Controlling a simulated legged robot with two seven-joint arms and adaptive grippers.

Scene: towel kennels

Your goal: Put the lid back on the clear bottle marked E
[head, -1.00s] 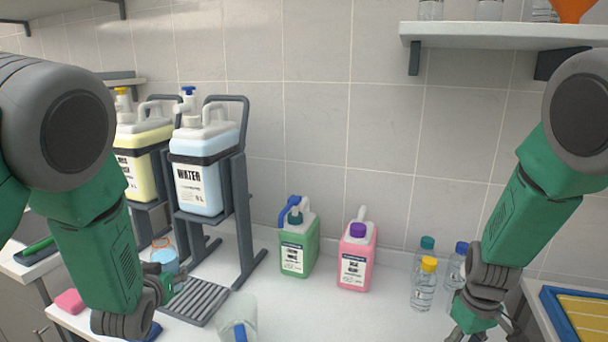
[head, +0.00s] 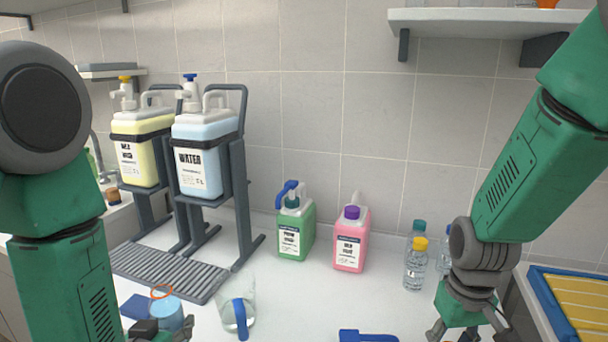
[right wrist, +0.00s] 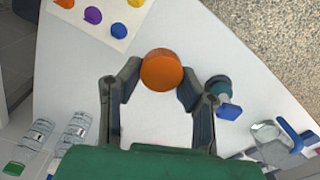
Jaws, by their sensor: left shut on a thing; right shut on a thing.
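A small clear bottle (head: 168,314) with bluish contents and an orange ring at its open top stands out at the lower left of the head view. No letter E is readable on it. My left gripper (head: 165,332) is at this bottle, its dark fingers on either side, shut on it; its lower part is cut off by the frame. My right gripper (right wrist: 160,84) is shut on a round orange lid (right wrist: 160,71), held between its fingertips. In the head view the right gripper (head: 466,332) is at the bottom edge and the lid is out of sight.
A clear jug with a blue handle (head: 241,318) stands right of the bottle. A blue tool (head: 366,336) lies at the front. Green (head: 296,232) and pink (head: 350,246) canisters and capped bottles (head: 415,268) stand behind. A drip grate (head: 170,272) lies behind the bottle.

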